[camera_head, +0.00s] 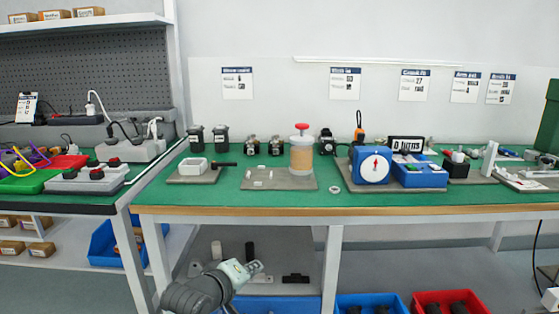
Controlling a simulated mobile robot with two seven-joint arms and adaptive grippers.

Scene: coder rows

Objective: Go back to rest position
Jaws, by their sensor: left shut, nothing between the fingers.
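My left gripper (254,267) shows at the bottom, left of centre, below the table's front edge. Its arm comes up from the bottom edge. The gripper is shut, with nothing held, and is apart from the table and everything on it. A small pale part of my own body shows at the bottom right corner, but no right gripper can be made out there.
A green-topped table (240,208) with a wooden front edge spans the view. It carries a jar with a red knob (301,150) and a blue dial box (371,166). Blue bins (105,245) and a red bin (452,299) are below. A second bench (90,203) is left.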

